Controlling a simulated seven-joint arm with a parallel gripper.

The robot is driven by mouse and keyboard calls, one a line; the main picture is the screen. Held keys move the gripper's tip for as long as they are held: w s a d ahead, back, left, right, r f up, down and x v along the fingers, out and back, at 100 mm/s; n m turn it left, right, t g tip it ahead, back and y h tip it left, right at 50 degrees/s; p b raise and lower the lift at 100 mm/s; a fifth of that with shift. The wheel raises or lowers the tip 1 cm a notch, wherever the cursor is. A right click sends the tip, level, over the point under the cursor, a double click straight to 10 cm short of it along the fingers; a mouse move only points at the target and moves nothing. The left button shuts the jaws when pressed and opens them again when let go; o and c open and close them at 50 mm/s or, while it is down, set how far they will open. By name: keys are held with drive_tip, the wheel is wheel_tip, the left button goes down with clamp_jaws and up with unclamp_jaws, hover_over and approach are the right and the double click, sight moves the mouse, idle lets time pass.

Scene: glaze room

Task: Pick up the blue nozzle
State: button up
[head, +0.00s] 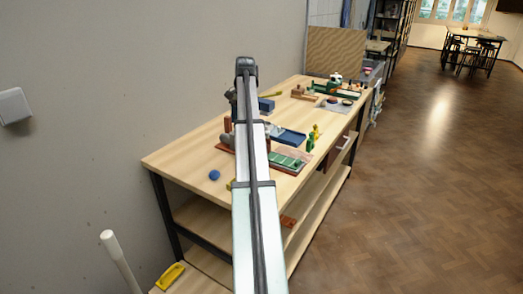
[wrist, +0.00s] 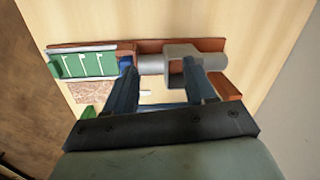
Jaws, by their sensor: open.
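I cannot make out a clear nozzle shape. A small bright blue piece (wrist: 126,62) shows at my left fingertip in the wrist view, largely covered by the finger; I cannot tell whether it is the nozzle. In the head view a small round blue thing (head: 214,175) lies alone near the table's near end. My gripper (wrist: 158,65) is open, its fingers over a grey cylinder with a squared grey bracket (wrist: 180,64) on a red-brown base. I cannot tell whether the fingers touch anything. In the head view my arm hides the fingers.
The wooden table (head: 185,155) runs along the wall. A green panel with white lines (wrist: 85,65) lies left of the bracket in the wrist view. A blue tray (head: 290,137) and green and yellow figures stand near the arm. The near table end is mostly clear.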

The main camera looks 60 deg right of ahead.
drive_tip(key=s+d+r+m, duration=0.2)
drive_tip(key=s+d+r, duration=0.2)
drive_tip(key=s+d, duration=0.2)
drive_tip(key=shift+g+h, duration=0.3)
drive_tip(key=shift+g, duration=0.1)
wheel_tip(320, 180, down, 9)
drive_tip(key=shift+w+r, duration=0.1)
drive_tip(key=shift+a+f, duration=0.2)
drive_tip(key=shift+f, duration=1.15)
drive_tip(key=shift+a+f, duration=0.2)
drive_tip(key=shift+f, duration=1.15)
drive_tip(key=shift+c, duration=0.2)
clamp_jaws()
